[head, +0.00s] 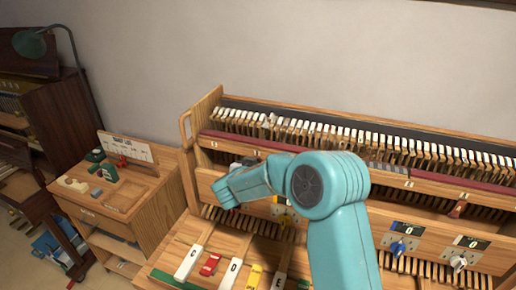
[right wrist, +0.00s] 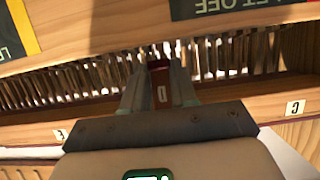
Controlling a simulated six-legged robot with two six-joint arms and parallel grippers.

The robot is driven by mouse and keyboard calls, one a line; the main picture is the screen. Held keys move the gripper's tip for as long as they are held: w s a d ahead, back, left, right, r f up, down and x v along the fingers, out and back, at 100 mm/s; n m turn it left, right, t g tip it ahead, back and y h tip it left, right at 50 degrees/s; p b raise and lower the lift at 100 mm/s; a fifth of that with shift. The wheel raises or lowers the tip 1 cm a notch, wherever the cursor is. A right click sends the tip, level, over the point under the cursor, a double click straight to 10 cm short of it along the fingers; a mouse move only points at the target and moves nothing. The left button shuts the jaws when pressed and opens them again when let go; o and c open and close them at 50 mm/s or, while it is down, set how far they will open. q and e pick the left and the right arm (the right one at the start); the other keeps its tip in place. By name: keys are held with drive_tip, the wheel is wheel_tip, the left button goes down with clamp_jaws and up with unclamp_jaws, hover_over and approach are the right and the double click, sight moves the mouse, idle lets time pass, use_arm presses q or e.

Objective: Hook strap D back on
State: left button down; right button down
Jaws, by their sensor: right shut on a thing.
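In the right wrist view my right gripper (right wrist: 158,76) is shut on a small dark red tab (right wrist: 161,92) with a pale mark, which looks like the strap; I cannot read its letter surely. The fingers stand before a row of wooden action parts (right wrist: 215,58), above a wooden rail with an E label (right wrist: 60,134) on the left and a C label (right wrist: 295,108) on the right. Whether the strap touches a hook cannot be seen. In the head view my teal right arm hides the gripper and the strap. My left gripper is not in view.
The opened piano action (head: 330,135) spans the back. A panel (right wrist: 240,8) overhangs the gripper. A side cabinet (head: 115,195) stands left.

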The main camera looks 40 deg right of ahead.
drive_tip(key=shift+a+r+y+p, duration=0.1)
drive_tip(key=shift+r+y+p, duration=0.2)
drive_tip(key=shift+r+p, duration=0.3)
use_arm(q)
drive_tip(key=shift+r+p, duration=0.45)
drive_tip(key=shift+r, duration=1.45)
use_arm(e)
drive_tip(key=shift+s+a+f+g+y, duration=0.1)
drive_tip(key=shift+a+g+y, duration=0.2)
drive_tip(key=shift+y, duration=0.4)
drive_tip(key=shift+s+a+f+g+y, duration=0.1)
drive_tip(key=shift+g+y, duration=0.35)
drive_tip(key=shift+y, duration=0.25)
drive_tip(key=shift+s+a+f+g+y, duration=0.1)
drive_tip(key=shift+a+g+y, duration=0.2)
drive_tip(key=shift+y, duration=0.4)
drive_tip(key=c, duration=1)
unclamp_jaws()
drive_tip(key=shift+d, duration=0.1)
drive_tip(key=shift+o, duration=0.2)
drive_tip(key=shift+s, duration=0.1)
drive_tip(key=shift+f, duration=0.1)
